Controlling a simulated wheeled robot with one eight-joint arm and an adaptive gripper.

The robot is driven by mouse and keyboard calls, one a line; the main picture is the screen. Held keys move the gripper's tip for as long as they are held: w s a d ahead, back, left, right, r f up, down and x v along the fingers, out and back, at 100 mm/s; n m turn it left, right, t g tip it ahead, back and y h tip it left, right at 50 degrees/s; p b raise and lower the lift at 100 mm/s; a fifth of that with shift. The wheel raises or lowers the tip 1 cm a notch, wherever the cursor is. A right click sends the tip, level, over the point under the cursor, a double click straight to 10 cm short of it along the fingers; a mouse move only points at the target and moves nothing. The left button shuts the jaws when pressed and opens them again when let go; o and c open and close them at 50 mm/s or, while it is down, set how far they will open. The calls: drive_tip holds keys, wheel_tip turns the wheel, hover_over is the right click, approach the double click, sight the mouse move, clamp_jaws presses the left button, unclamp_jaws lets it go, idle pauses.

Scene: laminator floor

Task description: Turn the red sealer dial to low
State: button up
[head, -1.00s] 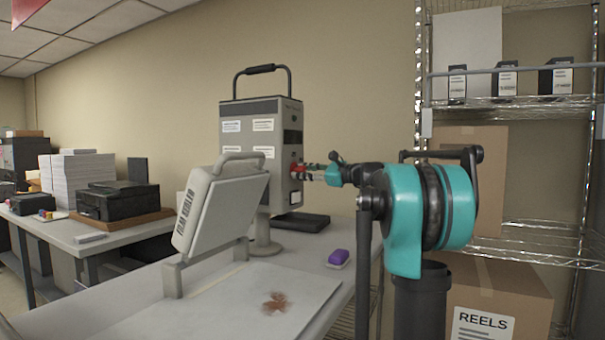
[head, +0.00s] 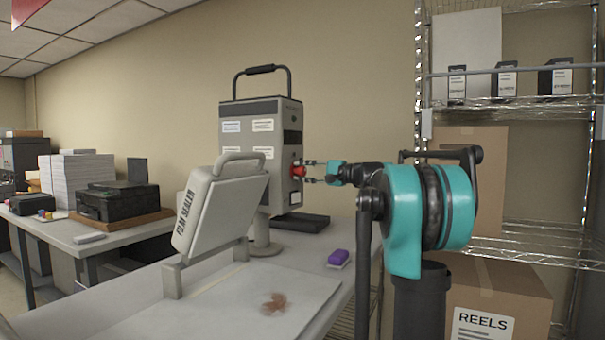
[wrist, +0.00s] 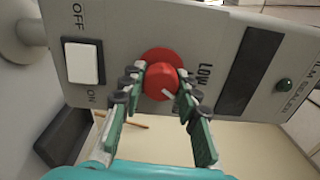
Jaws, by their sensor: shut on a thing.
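The red sealer dial (wrist: 161,80) is a round knob on a red base on the grey panel of the film sealer's control box (head: 258,195). The dial also shows in the head view (head: 297,171). A short white mark on its face points down and right in the wrist view. The word LOW (wrist: 204,76) is printed to the right of the dial there. My gripper (wrist: 160,90) has one finger on each side of the dial and is shut on it. In the head view my gripper (head: 307,171) reaches the box's right side from the right.
The tilted film sealer plate (head: 220,205) stands in front of the box. A purple block (head: 338,258) lies on the bench. A wire shelf (head: 515,105) stands at right.

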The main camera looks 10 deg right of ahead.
drive_tip(key=n, duration=0.7)
idle(0.6)
drive_tip(key=o, duration=1.2)
drive_tip(key=v, duration=1.2)
